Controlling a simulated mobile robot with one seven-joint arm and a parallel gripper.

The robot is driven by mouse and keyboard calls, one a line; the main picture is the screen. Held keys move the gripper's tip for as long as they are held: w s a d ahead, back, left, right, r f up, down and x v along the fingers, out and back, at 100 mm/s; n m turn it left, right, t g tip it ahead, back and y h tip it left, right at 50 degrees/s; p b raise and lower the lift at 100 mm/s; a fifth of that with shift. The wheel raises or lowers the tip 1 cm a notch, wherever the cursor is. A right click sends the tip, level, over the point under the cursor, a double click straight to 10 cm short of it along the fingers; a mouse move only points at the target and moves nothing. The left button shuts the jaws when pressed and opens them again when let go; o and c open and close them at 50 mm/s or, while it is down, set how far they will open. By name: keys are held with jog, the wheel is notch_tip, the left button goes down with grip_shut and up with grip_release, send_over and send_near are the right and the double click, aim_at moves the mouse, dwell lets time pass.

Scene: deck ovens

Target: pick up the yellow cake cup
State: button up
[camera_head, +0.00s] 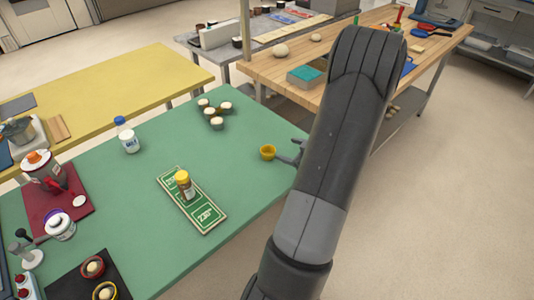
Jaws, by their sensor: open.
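A small yellow cake cup (267,152) stands upright on the green table (240,125), near its right edge. My gripper (288,156) is just to the right of this cup, low over the table edge. Its fingers are small in view and partly hidden by my arm. The gripper is open and holds nothing that I can see. I cannot tell whether a finger touches the cup. Another yellow-rimmed cup (105,290) sits on a black mat at the bottom left, beside a red cup (93,266).
Several white-topped cups (214,112) stand at the table's back. A milk bottle (127,137) stands left of them. The green table around the yellow cup is clear. A wooden table (275,68) is behind my arm.

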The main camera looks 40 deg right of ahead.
aim_at(273, 156)
jog(key=shift+m+t+y, duration=0.3)
jog(key=shift+t+y, duration=0.6)
jog(key=s+f, duration=0.1)
jog(key=s, duration=0.2)
jog(key=s+a+f, duration=0.1)
jog(key=s, duration=0.1)
jog(key=shift+s+f, duration=0.15)
jog(key=shift+f, duration=0.2)
jog(key=x, duration=1)
jog(key=shift+w+a+f, duration=0.15)
jog(key=shift+w+a, duration=0.05)
jog(key=shift+w, duration=0.05)
jog(key=shift+c, duration=0.4)
jog(key=c, duration=1)
